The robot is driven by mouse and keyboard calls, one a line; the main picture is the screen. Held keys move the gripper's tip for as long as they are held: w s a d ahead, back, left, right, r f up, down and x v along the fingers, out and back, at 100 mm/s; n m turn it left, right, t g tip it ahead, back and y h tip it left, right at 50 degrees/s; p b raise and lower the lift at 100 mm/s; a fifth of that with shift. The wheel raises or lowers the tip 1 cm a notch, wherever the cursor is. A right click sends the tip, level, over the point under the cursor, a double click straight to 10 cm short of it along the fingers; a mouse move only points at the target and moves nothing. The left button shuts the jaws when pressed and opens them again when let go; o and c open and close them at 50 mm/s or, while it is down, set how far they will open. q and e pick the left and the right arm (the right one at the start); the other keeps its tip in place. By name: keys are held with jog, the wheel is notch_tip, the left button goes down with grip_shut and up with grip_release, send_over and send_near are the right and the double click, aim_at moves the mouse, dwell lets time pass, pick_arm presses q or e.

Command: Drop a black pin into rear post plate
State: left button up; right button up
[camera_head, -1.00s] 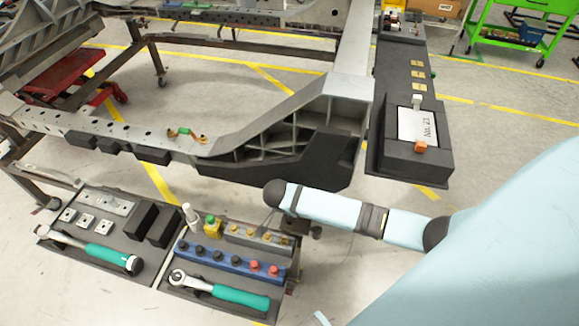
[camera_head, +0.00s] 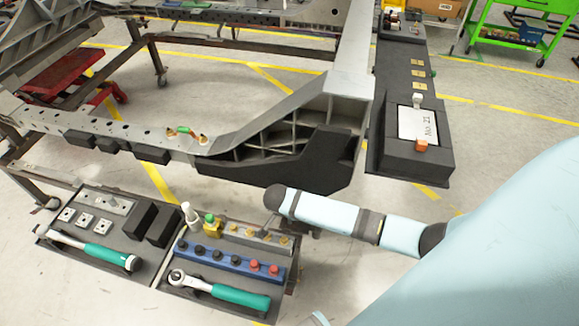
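Black pins (camera_head: 217,255) stand in a row in a blue rack (camera_head: 225,268) on the right-hand tool tray, beside red ones. I cannot tell which part is the rear post plate; the chassis rail (camera_head: 120,132) and the chassis corner bracket (camera_head: 300,135) are in view. My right arm comes in from the right, and its dark end is above the tray's right back corner. My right gripper is mostly hidden below that end; its fingers and anything in them cannot be made out. My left gripper is not in view.
A ratchet (camera_head: 225,291) lies in front of the blue rack, with brass-topped pins (camera_head: 250,234) behind it. A second tray (camera_head: 60,262) at left holds a green-handled tool (camera_head: 98,250) and dark blocks (camera_head: 150,222). A dark shelf (camera_head: 408,160) stands right of the chassis.

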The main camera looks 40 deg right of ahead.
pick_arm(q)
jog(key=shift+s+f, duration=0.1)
pick_arm(e)
jog(key=shift+s+f, duration=0.15)
jog(key=shift+f, duration=0.25)
